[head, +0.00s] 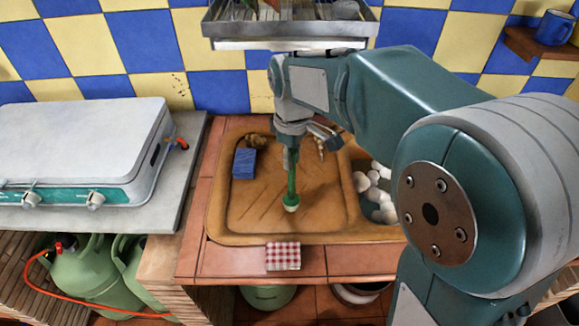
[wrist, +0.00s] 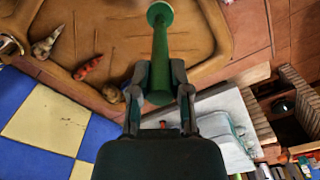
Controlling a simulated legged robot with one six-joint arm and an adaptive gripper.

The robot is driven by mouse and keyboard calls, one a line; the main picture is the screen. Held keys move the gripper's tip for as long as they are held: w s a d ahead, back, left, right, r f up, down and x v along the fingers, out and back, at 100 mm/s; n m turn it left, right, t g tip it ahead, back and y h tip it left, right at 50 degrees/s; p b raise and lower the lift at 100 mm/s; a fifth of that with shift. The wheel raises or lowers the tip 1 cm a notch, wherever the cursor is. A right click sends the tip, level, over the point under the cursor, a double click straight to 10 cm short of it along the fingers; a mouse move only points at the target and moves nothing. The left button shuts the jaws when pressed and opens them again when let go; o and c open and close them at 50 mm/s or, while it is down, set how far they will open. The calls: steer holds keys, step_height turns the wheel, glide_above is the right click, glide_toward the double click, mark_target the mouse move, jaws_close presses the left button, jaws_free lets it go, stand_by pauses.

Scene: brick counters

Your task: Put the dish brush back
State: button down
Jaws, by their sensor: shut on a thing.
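The dish brush has a green handle (head: 291,180) and a pale round head (head: 291,207) pointing down. My gripper (head: 290,150) is shut on the handle's upper part and holds the brush upright over the ribbed drainboard (head: 245,212) of the brown sink. I cannot tell if the head touches the board. In the wrist view my gripper (wrist: 160,85) has a finger on each side of the green handle (wrist: 160,55).
A blue block (head: 244,163) lies on the drainboard's left, with small brown items behind it. White round things fill the basin (head: 384,212) at right. A dish rack (head: 290,30) hangs above, and a white stove (head: 80,150) stands left. A red checked cloth (head: 283,256) lies in front.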

mark_target(294, 168)
steer(key=f, duration=0.2)
steer(key=shift+w+d+f, duration=0.15)
steer(key=shift+d+f, duration=0.1)
steer(key=shift+f, duration=0.45)
steer(key=shift+a, duration=0.35)
steer(key=c, duration=0.6)
jaws_free()
steer(key=shift+f, duration=0.1)
steer(key=shift+d, duration=0.15)
